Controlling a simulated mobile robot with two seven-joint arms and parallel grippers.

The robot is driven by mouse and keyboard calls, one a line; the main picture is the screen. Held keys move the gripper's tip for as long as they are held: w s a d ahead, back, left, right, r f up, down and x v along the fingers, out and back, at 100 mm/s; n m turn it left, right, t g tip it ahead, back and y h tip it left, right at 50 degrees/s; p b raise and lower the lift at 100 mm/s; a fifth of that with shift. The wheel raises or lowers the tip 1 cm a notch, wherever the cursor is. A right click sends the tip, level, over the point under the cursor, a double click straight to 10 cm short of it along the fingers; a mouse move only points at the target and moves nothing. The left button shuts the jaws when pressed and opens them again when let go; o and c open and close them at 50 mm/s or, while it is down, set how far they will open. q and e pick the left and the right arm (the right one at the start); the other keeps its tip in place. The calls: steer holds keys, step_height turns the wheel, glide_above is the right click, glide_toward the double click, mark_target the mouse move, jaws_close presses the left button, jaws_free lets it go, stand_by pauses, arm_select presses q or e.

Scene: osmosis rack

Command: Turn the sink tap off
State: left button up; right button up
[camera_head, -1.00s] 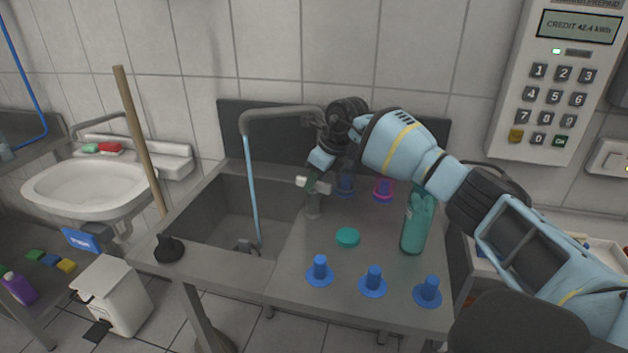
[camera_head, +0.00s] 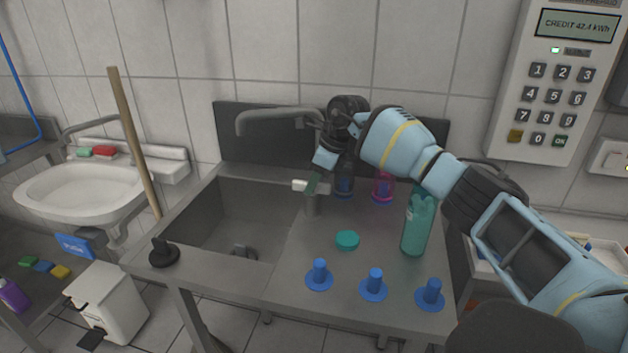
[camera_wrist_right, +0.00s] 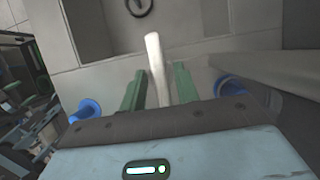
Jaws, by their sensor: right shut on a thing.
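The sink tap has a grey spout (camera_head: 272,120) arching over the sink basin (camera_head: 215,215). No water runs from it. Its pale lever (camera_head: 299,185) sticks out to the left at the top of a short post (camera_head: 313,205) beside the basin. My right gripper (camera_head: 314,184) is shut on the lever, reaching down from the back right. In the right wrist view the lever (camera_wrist_right: 155,50) passes between the two green fingers of the gripper (camera_wrist_right: 159,88). My left gripper is not in view.
A teal bottle (camera_head: 415,228), a teal disc (camera_head: 347,240) and several blue pegs (camera_head: 373,284) stand on the counter right of the basin. Blue and pink pegs (camera_head: 383,188) stand behind. A wooden stick (camera_head: 135,145) leans left of the sink. A white washbasin (camera_head: 75,200) is farther left.

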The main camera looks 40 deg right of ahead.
mark_target(326, 184)
steer(key=o, duration=0.6)
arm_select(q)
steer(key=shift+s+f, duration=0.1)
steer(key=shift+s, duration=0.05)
arm_select(e)
steer(key=v, duration=0.6)
steer(key=shift+r, duration=0.35)
steer(key=shift+s+d+r, duration=0.2)
steer(key=shift+s+r, duration=0.05)
steer(key=shift+r, duration=0.25)
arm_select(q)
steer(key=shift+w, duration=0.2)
